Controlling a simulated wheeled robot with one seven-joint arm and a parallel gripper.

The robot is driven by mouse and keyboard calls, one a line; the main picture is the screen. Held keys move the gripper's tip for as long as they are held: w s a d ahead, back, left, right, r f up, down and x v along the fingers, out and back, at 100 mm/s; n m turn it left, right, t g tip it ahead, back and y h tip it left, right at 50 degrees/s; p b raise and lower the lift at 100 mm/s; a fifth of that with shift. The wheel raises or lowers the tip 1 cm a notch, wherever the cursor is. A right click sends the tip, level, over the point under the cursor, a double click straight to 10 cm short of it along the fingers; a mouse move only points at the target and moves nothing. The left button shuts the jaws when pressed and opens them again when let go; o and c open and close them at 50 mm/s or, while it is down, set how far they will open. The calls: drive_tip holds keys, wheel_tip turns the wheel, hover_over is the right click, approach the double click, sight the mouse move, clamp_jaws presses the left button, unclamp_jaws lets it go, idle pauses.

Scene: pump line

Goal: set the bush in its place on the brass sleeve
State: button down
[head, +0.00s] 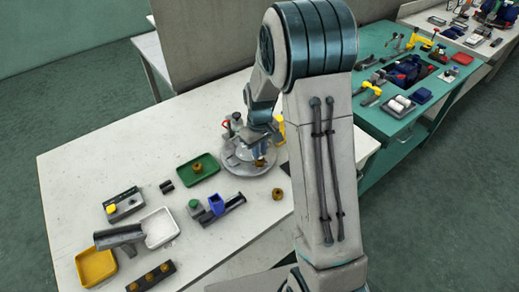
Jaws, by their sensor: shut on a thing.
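My gripper (262,154) points down over the right part of a round grey fixture (236,163) on the white table. It is small here, and the arm partly hides it. It is shut on a small brass-brown piece (260,163), which I take to be the bush. The brass sleeve is not clearly seen under it, and I cannot tell whether the bush touches the sleeve or the fixture. Another brass-brown ring-like piece (277,194) stands on the table in front of the fixture. A similar one (197,168) sits in the green tray (186,176).
The white table (90,165) also holds a blue-and-dark fixture (217,205), a white tray (160,228), a yellow tray (97,268), a grey device (124,205) and a dark block with brass pieces (151,277). A green bench (428,108) with tools stands behind right. The table's back left is clear.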

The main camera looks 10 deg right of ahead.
drive_tip(key=shift+f, duration=0.1)
idle(0.3)
drive_tip(key=c, duration=1.3)
unclamp_jaws()
drive_tip(key=shift+r+p, duration=1.9)
drive_tip(key=shift+r, duration=1.1)
drive_tip(key=shift+r, duration=0.15)
drive_tip(key=s+r+m+t, duration=0.1)
drive_tip(key=s+r+m, duration=0.1)
drive_tip(key=s+r, duration=0.6)
drive_tip(key=s+r+m+t, duration=0.2)
drive_tip(key=s+r, duration=0.6)
drive_tip(key=s, duration=0.6)
drive_tip(key=shift+m, duration=0.3)
